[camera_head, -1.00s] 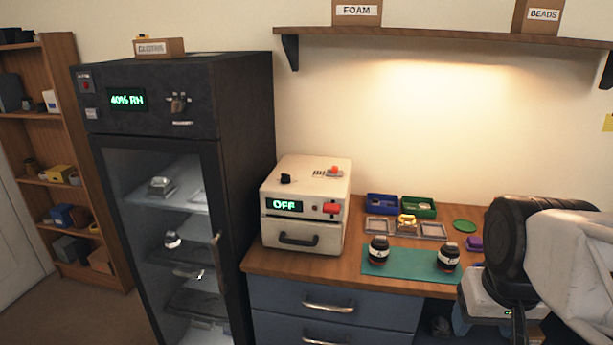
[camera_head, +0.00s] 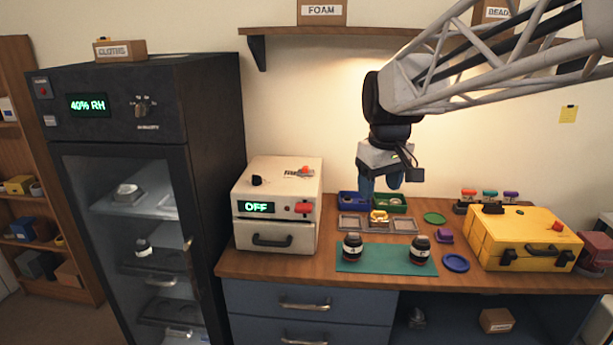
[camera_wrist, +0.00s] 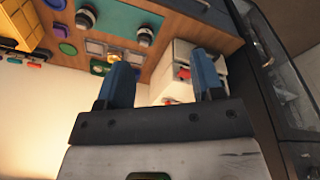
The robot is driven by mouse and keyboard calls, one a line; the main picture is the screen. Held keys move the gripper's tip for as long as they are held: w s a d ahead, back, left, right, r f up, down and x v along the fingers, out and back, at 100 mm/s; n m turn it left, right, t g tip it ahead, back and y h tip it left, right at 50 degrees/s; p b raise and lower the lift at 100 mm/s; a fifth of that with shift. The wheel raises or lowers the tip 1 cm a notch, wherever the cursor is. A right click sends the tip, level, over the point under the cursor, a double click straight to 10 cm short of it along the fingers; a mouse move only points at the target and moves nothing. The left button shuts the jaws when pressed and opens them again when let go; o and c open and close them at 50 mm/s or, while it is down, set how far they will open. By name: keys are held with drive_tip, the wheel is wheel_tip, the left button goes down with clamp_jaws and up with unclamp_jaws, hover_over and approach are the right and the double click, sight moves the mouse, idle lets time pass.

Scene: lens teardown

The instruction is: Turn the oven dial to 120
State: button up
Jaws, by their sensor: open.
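The oven (camera_head: 277,206) is a small cream box on the left of the wooden bench. Its green display (camera_head: 256,207) reads OFF. A black dial knob (camera_head: 257,181) sits on its top, at the left. Red parts show on its top and front. My gripper (camera_head: 381,188) hangs over the back of the bench, to the right of the oven and apart from it. Its two blue fingers are spread with nothing between them. In the wrist view, the gripper (camera_wrist: 162,85) is open and the oven (camera_wrist: 182,72) lies beyond the fingers; the dial cannot be made out there.
A black cabinet (camera_head: 120,75) reading 40% RH stands left of the oven. Two lenses stand on a green mat (camera_head: 385,266) in front, with trays and bins behind. A yellow case (camera_head: 525,225) is at the right. A wooden shelf (camera_head: 385,32) runs above the bench.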

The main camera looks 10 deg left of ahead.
drive_tip(key=w+a+n, duration=0.2)
drive_tip(key=w+a, duration=0.5)
drive_tip(key=w, duration=0.3)
drive_tip(key=n+g, duration=0.2)
drive_tip(key=n, duration=0.6)
hover_over(257, 176)
drive_tip(key=f, duration=0.7)
drive_tip(key=shift+w+d+f, duration=0.1)
drive_tip(key=shift+d+f, duration=0.1)
drive_tip(key=shift+f, duration=0.2)
drive_tip(key=shift+w+a+f, duration=0.1)
drive_tip(key=shift+a+f, duration=0.05)
drive_tip(key=shift+a, duration=0.15)
drive_tip(key=shift+f, duration=0.1)
drive_tip(key=shift+f, duration=3.8)
drive_tip(key=c, duration=0.9)
